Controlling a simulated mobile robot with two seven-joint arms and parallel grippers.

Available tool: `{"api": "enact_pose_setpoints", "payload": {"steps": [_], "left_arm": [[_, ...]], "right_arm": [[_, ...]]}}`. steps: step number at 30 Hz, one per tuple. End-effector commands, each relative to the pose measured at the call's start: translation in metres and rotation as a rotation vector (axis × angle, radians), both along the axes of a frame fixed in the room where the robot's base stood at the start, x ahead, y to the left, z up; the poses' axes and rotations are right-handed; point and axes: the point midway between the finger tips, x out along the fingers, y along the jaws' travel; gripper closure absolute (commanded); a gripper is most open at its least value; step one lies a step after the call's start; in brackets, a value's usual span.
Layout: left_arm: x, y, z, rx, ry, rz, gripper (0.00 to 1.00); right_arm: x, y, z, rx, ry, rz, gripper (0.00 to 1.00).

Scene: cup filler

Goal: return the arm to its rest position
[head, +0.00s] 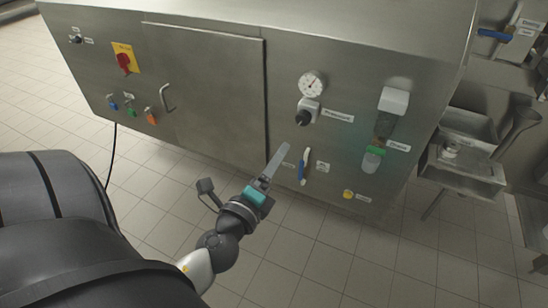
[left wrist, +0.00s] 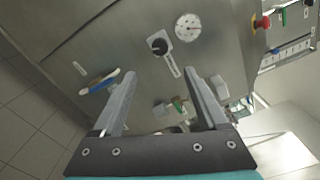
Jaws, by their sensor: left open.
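My left arm reaches in from the lower left in the head view. Its gripper (head: 275,163) points at the front panel of the steel cup filler (head: 205,95), close to the blue-handled lever (head: 303,166). In the left wrist view the two fingers (left wrist: 166,98) stand apart with nothing held between them. In that view the blue-handled lever (left wrist: 100,81) lies left of the fingers, and the black knob (left wrist: 158,46) and the gauge (left wrist: 187,27) are beyond them. Whether the fingers touch the panel cannot be told. My right gripper is not in view.
The panel carries a red rotary switch (head: 124,61), a door handle (head: 167,97), a gauge (head: 311,85), a black knob (head: 304,117) and a green-banded sight glass (head: 375,152). A steel sink (head: 466,165) stands at right. The tiled floor (head: 290,245) before the machine is clear.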

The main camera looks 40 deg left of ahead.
Motion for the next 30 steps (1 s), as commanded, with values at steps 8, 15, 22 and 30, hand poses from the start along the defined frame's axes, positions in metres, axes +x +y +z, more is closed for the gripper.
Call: {"api": "enact_pose_setpoints", "payload": {"steps": [8,15,22,30], "left_arm": [[0.0,0.0,0.0,-0.001,0.0,0.0,0.24],[0.002,-0.001,-0.05,-0.147,0.085,0.007,0.24],[-0.017,-0.012,-0.18,-0.548,0.309,0.089,0.24],[-0.083,-0.034,-0.311,-0.986,0.548,0.319,0.24]], "right_arm": [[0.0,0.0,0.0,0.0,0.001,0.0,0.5],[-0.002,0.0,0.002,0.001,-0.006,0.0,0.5],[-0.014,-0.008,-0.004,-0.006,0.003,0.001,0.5],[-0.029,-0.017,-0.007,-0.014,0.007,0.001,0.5]]}}
